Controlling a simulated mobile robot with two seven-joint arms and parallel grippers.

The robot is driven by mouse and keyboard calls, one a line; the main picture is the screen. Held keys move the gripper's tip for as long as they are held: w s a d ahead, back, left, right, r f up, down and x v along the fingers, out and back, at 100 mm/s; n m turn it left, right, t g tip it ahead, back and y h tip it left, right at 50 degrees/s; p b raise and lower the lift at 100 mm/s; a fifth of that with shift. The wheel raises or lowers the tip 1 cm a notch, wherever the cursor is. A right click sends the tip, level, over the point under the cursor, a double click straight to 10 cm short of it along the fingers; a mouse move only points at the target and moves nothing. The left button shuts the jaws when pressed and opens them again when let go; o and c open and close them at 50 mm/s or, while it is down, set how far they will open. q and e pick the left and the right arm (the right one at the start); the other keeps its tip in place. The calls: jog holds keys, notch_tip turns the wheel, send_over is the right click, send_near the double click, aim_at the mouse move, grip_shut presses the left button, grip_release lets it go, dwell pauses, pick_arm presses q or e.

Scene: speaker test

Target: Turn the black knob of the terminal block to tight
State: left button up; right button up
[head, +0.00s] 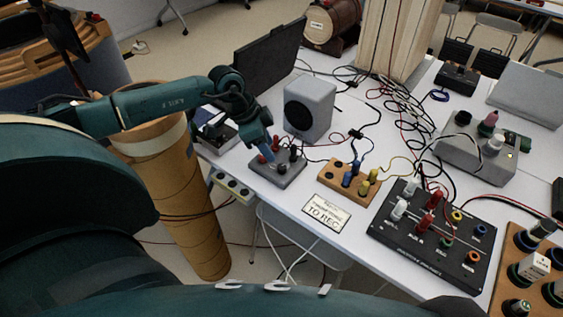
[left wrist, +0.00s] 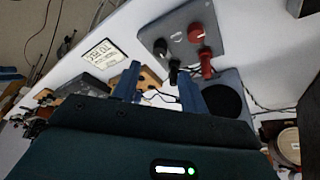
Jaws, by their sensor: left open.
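The grey terminal block (head: 290,177) lies on the white table in front of the speaker, and in the left wrist view (left wrist: 222,18) it is at the top. Its black knob (head: 282,169) also shows in the left wrist view (left wrist: 160,47). Its red knob (left wrist: 196,32) stands beside the black one. A black plug (left wrist: 174,70) and a red plug (left wrist: 206,65) sit at the speaker side. My left gripper (head: 269,154) is open above the block; its blue fingers (left wrist: 158,88) show apart and empty, and the black knob is beyond their tips. My right gripper is not in view.
The grey speaker (head: 310,108) stands behind the block. A wooden block with blue and yellow posts (head: 350,185), a sign card (head: 327,213) and a black panel (head: 430,235) lie to its right. Cables cover the table behind. The table's front edge is close to the block.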

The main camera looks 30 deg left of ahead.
aim_at(282, 166)
pick_arm(q)
jog(key=x, duration=0.8)
jog(key=shift+c, duration=0.2)
grip_shut()
